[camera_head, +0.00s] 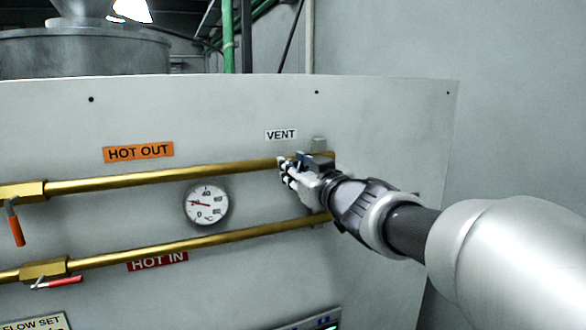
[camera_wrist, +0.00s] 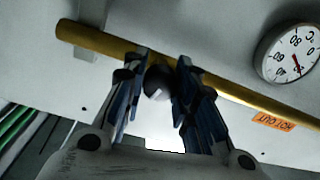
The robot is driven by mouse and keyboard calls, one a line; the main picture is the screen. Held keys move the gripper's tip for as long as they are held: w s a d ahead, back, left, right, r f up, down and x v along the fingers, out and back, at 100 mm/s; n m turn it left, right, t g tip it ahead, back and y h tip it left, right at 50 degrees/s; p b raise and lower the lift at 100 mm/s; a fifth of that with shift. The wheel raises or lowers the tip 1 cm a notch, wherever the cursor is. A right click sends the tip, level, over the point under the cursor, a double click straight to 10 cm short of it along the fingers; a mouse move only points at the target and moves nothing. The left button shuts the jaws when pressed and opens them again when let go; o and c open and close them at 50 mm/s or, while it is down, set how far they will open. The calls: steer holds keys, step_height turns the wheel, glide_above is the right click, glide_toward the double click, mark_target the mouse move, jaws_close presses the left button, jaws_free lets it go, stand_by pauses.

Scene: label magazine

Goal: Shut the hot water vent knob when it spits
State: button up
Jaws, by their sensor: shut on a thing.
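The vent knob (camera_wrist: 157,84) is a small dark rounded knob by the brass hot-out pipe (camera_wrist: 95,42), between my fingers in the wrist view. My gripper (camera_wrist: 161,72) is shut on it, with a blue-lined finger on each side. In the head view my gripper (camera_head: 288,170) is at the right end of the upper brass pipe (camera_head: 150,178), just below the VENT label (camera_head: 281,134). There my gripper hides the knob. No water or spray shows in either view.
A round temperature dial (camera_head: 206,204) sits between the two pipes. The lower brass pipe (camera_head: 200,241) runs below my gripper. Valves with an orange lever (camera_head: 15,228) and a red lever (camera_head: 60,283) are at the left. The grey panel stands close behind the pipes.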

steer(key=c, duration=0.3)
steer(key=n+b, duration=0.1)
steer(key=n, duration=0.2)
steer(key=shift+n, duration=0.4)
steer(key=o, duration=1.1)
steer(key=v, duration=1.2)
